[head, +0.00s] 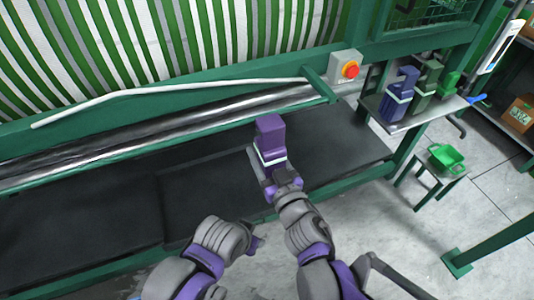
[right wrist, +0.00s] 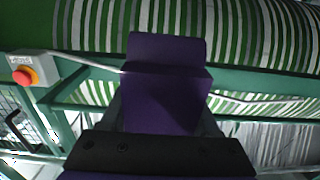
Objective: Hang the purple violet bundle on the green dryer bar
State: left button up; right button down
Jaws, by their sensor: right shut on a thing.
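The purple violet bundle (head: 270,137), with a pale band around it, is held upright in my right gripper (head: 274,178), above the dark trough of the green machine. In the right wrist view the bundle (right wrist: 165,95) fills the middle, between the dark fingers. A green horizontal rail (head: 165,143) runs along the machine's front, below a shiny roller; the bundle's top is beside its right end, and I cannot tell whether they touch. A pale rod (head: 170,88) runs above the roller. My left gripper (head: 255,245) is low in the middle, away from the bundle; its jaws are unclear.
A red button box (head: 347,69) stands on the machine's right end; it also shows in the right wrist view (right wrist: 26,76). A shelf (head: 412,120) at right holds a blue-purple bundle (head: 398,95) and green bundles (head: 424,82). A green basket (head: 446,157) sits on a low stand.

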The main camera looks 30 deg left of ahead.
jog(key=w+a+f, duration=0.2)
jog(key=w+a, duration=0.2)
jog(key=a, duration=0.1)
jog(key=shift+w+a+f+b, duration=0.2)
jog(key=shift+w+f+b, duration=0.1)
jog(key=shift+f+b, duration=0.1)
dwell(0.5)
jog(key=shift+c, duration=0.2)
grip_release()
jog(key=v, duration=1.1)
